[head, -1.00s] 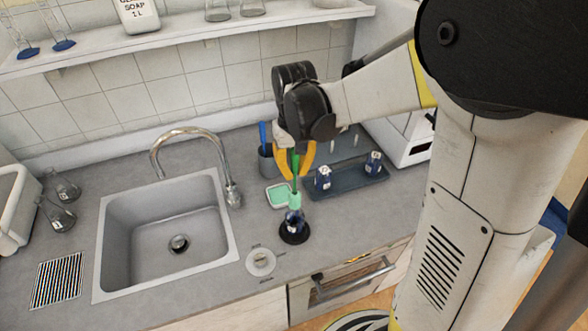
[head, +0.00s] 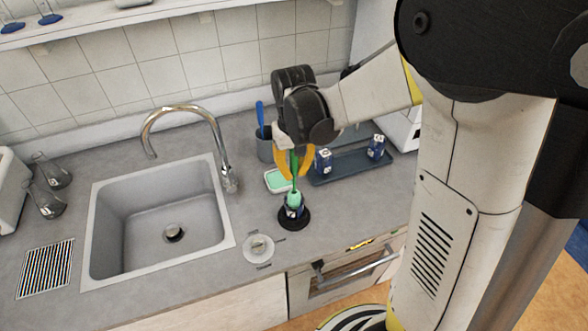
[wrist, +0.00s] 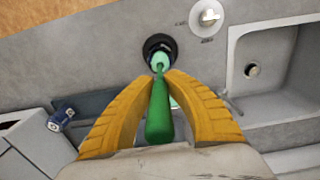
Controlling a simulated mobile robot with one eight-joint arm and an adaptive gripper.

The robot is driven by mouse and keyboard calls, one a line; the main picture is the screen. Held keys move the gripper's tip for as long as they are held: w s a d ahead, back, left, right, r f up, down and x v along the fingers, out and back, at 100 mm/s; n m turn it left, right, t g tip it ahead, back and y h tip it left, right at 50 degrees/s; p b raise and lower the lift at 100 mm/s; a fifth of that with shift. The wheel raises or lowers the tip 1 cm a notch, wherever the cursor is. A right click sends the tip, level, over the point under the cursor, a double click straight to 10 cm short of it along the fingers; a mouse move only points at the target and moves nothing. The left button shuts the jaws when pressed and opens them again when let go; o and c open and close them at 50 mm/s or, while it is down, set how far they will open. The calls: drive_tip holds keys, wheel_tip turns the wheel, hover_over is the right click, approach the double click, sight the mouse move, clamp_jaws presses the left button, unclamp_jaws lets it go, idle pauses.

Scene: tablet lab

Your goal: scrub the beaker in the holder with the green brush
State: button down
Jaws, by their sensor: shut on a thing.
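My gripper (head: 294,168) is shut on the green brush (head: 294,184), which points down with its pale green head lowest. In the wrist view, the green handle of the brush (wrist: 159,118) runs between the yellow fingers of my gripper (wrist: 160,85). The beaker (head: 292,212) stands in the round black holder (head: 294,224) on the counter, right under the brush. The brush head is at the beaker's mouth and seems partly inside it; how deep I cannot tell. In the wrist view, the head covers much of the dark holder (wrist: 158,41).
A sink (head: 160,225) with a tall faucet (head: 190,110) lies left. A green sponge dish (head: 278,181) and a grey cup (head: 265,148) with a blue-handled tool stand behind the holder. A dark tray (head: 350,163) with small blue-and-white bottles (head: 376,147) is to the right. A round white fixture (head: 258,248) is front left.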

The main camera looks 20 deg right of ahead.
sight(293, 193)
drive_tip(key=shift+f+b, duration=2.1)
drive_tip(key=shift+f, duration=0.65)
drive_tip(key=shift+a, duration=0.1)
